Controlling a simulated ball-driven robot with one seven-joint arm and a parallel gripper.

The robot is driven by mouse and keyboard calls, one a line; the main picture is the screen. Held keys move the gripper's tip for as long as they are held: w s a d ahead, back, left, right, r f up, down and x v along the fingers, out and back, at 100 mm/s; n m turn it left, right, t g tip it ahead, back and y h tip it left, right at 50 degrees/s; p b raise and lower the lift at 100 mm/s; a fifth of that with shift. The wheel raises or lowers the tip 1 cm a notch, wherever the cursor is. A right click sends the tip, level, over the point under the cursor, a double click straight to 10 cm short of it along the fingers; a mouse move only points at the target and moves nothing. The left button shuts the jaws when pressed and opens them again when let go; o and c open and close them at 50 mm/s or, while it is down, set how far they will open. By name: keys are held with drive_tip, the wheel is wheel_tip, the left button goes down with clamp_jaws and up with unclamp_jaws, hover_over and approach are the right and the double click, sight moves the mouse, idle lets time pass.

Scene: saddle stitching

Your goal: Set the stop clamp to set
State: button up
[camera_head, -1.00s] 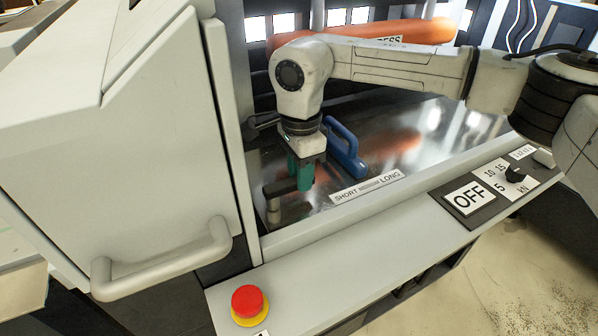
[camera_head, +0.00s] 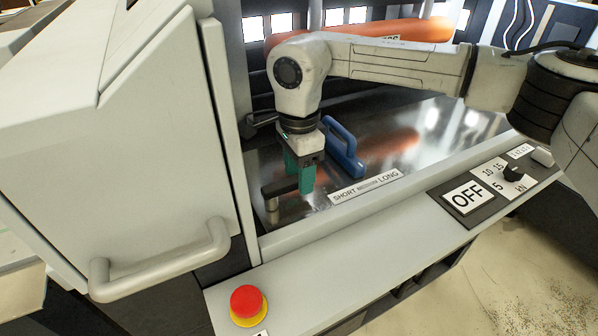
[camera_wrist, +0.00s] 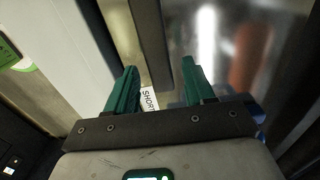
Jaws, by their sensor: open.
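A dark lever with rounded ends, which looks like the stop clamp (camera_head: 279,187), sits low on the shiny bed at the left, on a short round post. My gripper (camera_head: 298,180) points down at its right end, with two green fingers apart. In the wrist view the fingers are spread, and my gripper (camera_wrist: 160,68) has a dark bar (camera_wrist: 149,40) running between them, probably the clamp lever. Space shows on both sides of the bar. The clamp's set mark cannot be made out.
A blue handle (camera_head: 343,152) stands just right of my gripper. A SHORT–LONG label (camera_head: 366,187) lies along the front. The white door (camera_head: 150,150) is close on the left.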

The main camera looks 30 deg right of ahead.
wheel_tip(320, 180, up, 10)
drive_tip(key=b, duration=0.1)
drive_tip(key=shift+r, duration=0.25)
idle(0.6)
